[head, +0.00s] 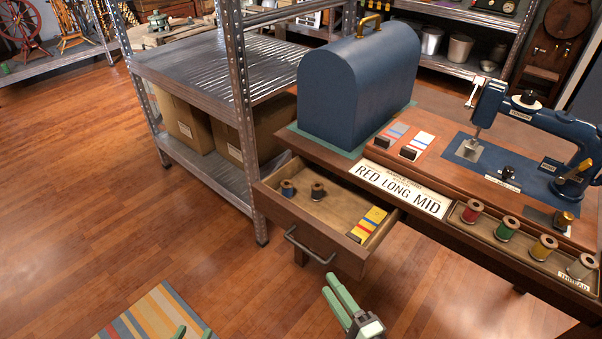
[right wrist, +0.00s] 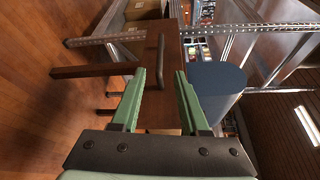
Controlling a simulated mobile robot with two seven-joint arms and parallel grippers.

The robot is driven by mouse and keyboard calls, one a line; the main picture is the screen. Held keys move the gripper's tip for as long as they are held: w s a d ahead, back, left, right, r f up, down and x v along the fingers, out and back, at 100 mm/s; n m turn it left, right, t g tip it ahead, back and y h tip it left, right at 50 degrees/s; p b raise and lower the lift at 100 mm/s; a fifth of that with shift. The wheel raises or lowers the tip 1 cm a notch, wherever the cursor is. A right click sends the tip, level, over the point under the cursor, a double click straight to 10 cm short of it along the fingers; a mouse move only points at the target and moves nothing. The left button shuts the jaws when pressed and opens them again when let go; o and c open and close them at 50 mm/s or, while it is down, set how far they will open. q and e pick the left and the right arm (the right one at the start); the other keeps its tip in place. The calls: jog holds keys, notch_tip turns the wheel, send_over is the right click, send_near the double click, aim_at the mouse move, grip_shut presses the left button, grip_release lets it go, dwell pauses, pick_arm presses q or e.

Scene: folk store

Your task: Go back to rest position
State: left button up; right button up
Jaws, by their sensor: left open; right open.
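My right gripper (head: 336,287) is open and empty at the bottom of the head view. It is just in front of the pulled-out wooden drawer (head: 311,237) and its metal handle (head: 310,245). In the right wrist view its two green fingers (right wrist: 158,82) are spread, with the drawer handle (right wrist: 160,62) showing beyond and between them; they look apart from it. My left gripper (head: 193,333) is open over the striped rug; only its green tips show at the bottom edge.
The drawer holds two spools (head: 288,188) and a colored card (head: 368,224). The table carries a blue domed case (head: 350,85), a sewing machine (head: 530,125), a "RED LONG MID" sign (head: 400,189) and a spool tray (head: 458,221). A metal shelf (head: 243,110) stands left; the floor (head: 110,170) is clear.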

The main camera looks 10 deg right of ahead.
pick_arm(q)
jog(key=s+a+r+n+g+y+p, duration=0.1)
jog(key=s+r+p, duration=0.5)
jog(key=p, duration=1.4)
notch_tip(320, 180, up, 2)
jog(key=shift+a+r+g+p, duration=0.3)
jog(key=shift+a+g, duration=0.25)
jog(key=shift+g, duration=0.45)
pick_arm(e)
jog(key=s+d+r+n+g+h, duration=0.2)
jog(key=s+r+n+g, duration=0.5)
jog(key=n, duration=1.2)
jog(key=s+d, duration=0.1)
jog(key=s, duration=0.1)
jog(key=shift+s+r, duration=0.4)
